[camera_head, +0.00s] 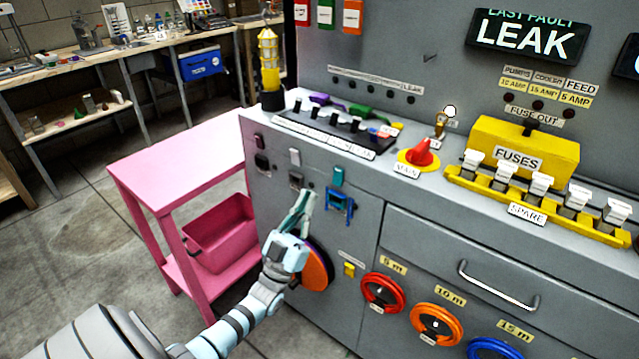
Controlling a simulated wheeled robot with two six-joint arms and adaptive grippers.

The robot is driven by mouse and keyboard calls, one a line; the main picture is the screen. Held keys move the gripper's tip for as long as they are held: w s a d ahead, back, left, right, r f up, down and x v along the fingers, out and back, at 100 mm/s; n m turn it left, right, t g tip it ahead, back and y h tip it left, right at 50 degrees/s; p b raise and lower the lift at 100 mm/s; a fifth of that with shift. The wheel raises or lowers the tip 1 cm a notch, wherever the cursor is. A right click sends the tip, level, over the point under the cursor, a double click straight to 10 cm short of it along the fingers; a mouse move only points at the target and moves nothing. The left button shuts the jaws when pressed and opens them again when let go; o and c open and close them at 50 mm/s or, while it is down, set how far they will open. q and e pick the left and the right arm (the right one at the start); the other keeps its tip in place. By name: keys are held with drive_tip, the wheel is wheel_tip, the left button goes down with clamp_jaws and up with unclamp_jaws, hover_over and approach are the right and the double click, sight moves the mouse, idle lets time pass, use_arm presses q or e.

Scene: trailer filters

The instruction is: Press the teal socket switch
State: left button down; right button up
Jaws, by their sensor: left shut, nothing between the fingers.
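The teal socket switch (338,176) is a small upright teal piece on the front face of the grey console, just above a blue socket frame (341,204). My left gripper (304,200) is shut and empty, with its fingers pointing up in front of the console face. Its fingertips are left of and slightly below the teal switch, and appear apart from it. I cannot tell how far the fingertips are from the panel. My right gripper is not in view.
A white switch (295,157) and a dark switch (259,142) are to the left on the same panel. An orange and dark disc (318,268) is beside my left wrist. Colored rings, including a red one (382,293), are lower right. A pink cart (168,160) stands left.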

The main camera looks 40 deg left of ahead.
use_arm(q)
drive_tip(key=v, duration=0.6)
drive_tip(key=shift+s+d+f, duration=0.2)
drive_tip(key=shift+s+d, duration=0.1)
drive_tip(key=shift+s, duration=0.1)
